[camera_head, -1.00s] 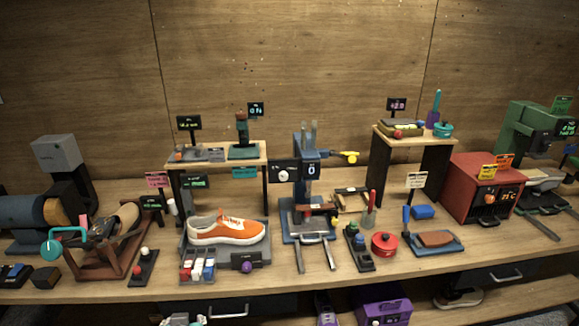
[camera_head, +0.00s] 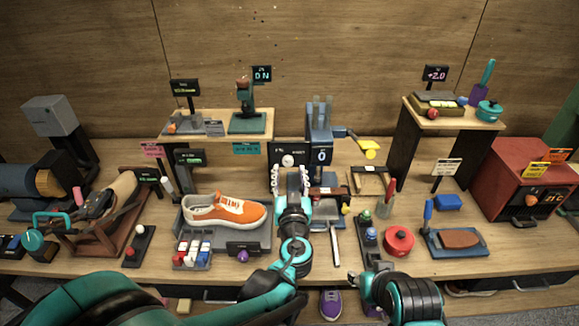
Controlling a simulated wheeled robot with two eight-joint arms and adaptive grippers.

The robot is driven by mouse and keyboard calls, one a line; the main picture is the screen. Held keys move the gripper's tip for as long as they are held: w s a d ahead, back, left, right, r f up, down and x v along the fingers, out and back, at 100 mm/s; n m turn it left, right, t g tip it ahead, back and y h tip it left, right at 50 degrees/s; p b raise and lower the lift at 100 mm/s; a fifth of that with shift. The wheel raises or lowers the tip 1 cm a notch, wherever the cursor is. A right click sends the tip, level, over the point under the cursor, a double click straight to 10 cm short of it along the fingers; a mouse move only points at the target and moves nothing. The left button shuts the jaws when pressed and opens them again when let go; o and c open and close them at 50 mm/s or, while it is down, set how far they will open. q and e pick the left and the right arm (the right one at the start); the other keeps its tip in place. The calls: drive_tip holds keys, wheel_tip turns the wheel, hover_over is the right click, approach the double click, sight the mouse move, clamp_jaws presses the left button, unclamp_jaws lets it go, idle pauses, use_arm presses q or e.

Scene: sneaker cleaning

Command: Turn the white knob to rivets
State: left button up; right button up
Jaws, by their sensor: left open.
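The white knob (camera_head: 287,160) sits on a black panel (camera_head: 276,154) at the front of the blue press machine (camera_head: 319,146). My left gripper (camera_head: 291,174) is just below and in front of the knob, its two pale ribbed fingers open and pointing up toward the panel. The panel's lettering is too small to read.
An orange sneaker (camera_head: 225,210) lies on a grey tray left of my left gripper. A yellow-ended lever (camera_head: 369,149) sticks out right of the press. A red round pot (camera_head: 399,241) and a button box (camera_head: 368,236) stand at the right front.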

sight(288, 163)
use_arm(q)
drive_tip(key=shift+w+a, duration=0.1)
drive_tip(key=shift+w, duration=1.45)
clamp_jaws()
